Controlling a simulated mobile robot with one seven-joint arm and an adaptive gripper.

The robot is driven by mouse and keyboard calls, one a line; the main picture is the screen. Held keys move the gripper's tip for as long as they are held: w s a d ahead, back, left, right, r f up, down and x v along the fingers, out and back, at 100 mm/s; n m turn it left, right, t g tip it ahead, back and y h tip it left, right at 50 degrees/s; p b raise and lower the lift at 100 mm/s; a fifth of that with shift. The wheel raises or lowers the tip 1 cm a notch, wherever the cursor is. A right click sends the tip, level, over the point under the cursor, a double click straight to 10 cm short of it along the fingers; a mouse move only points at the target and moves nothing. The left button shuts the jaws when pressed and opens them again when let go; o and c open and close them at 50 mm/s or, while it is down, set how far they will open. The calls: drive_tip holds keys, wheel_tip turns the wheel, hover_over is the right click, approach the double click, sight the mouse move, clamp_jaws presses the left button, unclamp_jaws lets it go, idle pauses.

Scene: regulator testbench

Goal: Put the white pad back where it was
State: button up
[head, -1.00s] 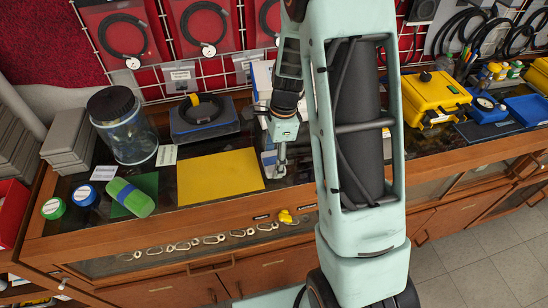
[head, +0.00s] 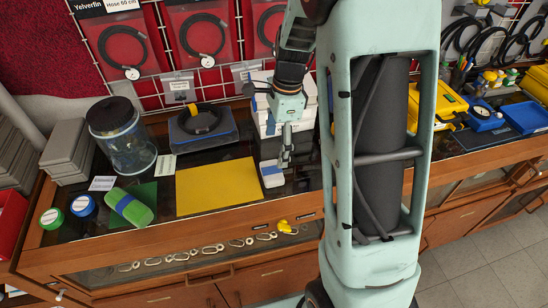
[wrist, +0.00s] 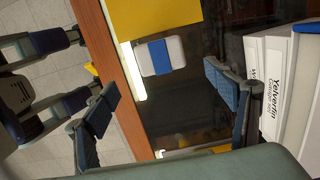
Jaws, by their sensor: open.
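The white pad (head: 271,174) with a blue band lies flat on the dark glass counter top, just right of the yellow mat (head: 217,187). In the wrist view the white pad (wrist: 160,55) shows whole, close to the counter's wooden edge, near the yellow mat's corner. My gripper (head: 285,160) is beside and behind the pad in the head view, pointing down. In the wrist view my gripper (wrist: 162,82) has its fingers spread wide with nothing between them. Its fingertips' exact height above the glass is hard to tell.
White boxes (head: 295,105) stand close behind my gripper. A green pad (head: 130,207) lies on a green mat (head: 146,190) at left. A jar (head: 122,135) and a blue tray with a coiled hose (head: 202,120) stand behind. Dark glass around the white pad is bare.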

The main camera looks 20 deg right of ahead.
drive_tip(key=shift+d+r, duration=0.15)
drive_tip(key=shift+r, duration=1.3)
